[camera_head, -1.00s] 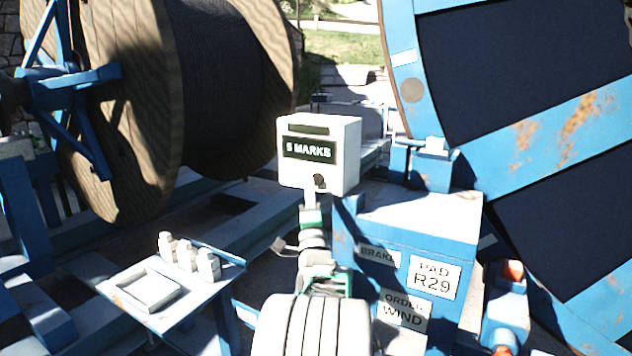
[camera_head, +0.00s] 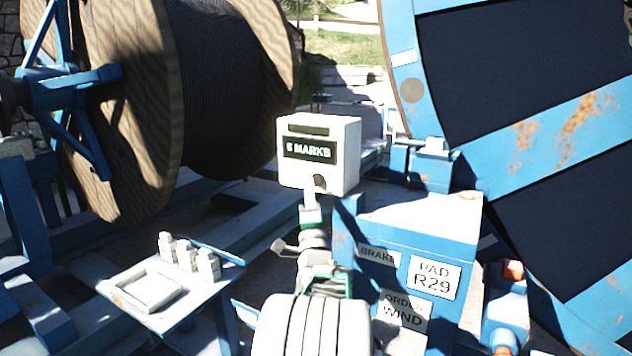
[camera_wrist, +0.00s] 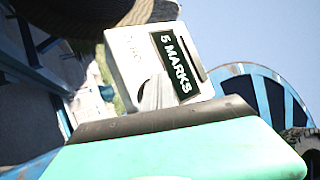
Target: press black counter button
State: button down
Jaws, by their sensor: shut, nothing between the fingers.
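A white counter box (camera_head: 345,155) stands at the middle of the head view, with a dark display (camera_head: 309,150) reading MARKS. Its first digit is hard to read there; the wrist view display (camera_wrist: 177,63) reads "5 MARKS". The black button (camera_head: 320,181) is low on the box's front face. My gripper (camera_head: 309,197) is shut and empty, at the lower front of the box beside the button.
A blue cabinet (camera_head: 415,235) with BRAKE, PAD R29 and ORDER WIND labels stands right of my arm. A small table (camera_head: 190,310) with a frame and several white blocks is at left. A wooden cable reel (camera_head: 125,110) and a large blue-rimmed reel (camera_head: 480,115) stand behind.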

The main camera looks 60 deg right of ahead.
dwell(0.4)
jog(key=shift+d, duration=0.45)
jog(key=shift+w+d+b, duration=0.1)
jog(key=shift+d+b, duration=0.45)
dwell(0.6)
jog(key=shift+a, duration=1)
jog(key=a+p, duration=0.1)
jog(key=a, duration=0.2)
jog(key=a+p, duration=0.1)
jog(key=a, duration=0.1)
jog(key=shift+s+p, duration=0.3)
jog(key=shift+s, duration=0.05)
